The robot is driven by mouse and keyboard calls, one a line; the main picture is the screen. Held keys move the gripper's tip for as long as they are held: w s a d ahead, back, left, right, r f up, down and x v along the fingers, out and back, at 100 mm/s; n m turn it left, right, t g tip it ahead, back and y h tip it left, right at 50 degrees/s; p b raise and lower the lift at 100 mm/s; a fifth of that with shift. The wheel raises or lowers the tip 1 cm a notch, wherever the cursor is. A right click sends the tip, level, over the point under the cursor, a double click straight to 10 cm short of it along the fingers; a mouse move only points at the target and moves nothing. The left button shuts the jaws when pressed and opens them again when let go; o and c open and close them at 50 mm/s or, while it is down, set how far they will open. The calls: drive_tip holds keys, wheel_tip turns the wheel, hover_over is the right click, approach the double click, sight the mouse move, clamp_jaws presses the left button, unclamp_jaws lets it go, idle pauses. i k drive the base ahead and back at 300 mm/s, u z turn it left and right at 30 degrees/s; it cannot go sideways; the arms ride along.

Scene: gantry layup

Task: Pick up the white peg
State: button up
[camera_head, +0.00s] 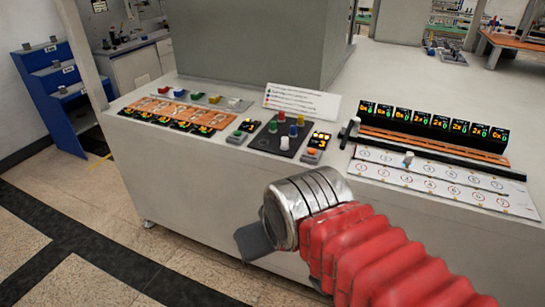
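A white peg (285,143) stands upright at the front of a dark board (262,143) on the light grey bench. Red, blue, green and yellow pegs stand on the same board. My gripper (253,243) shows as a dark grey piece beyond my silver wrist, in front of the bench and below its top edge. It is well apart from the white peg, lower in the picture and slightly to the left. Its fingers are mostly hidden by the wrist, so I cannot tell whether it is open or shut.
An orange rack (176,112) is on the bench at left. A row of dark displays (433,119) stands at right, behind a white numbered panel (447,184) with a pale knob (407,158). A printed sign (302,101) is behind the pegs. A grey column (255,40) rises behind.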

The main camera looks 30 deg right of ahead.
sight(284, 145)
drive_tip(key=u, duration=0.25)
drive_tip(key=k, duration=0.6)
drive_tip(key=u, duration=0.45)
drive_tip(key=i, duration=1.6)
drive_tip(key=z, duration=0.9)
drive_tip(key=i, duration=0.45)
drive_tip(key=z, duration=0.3)
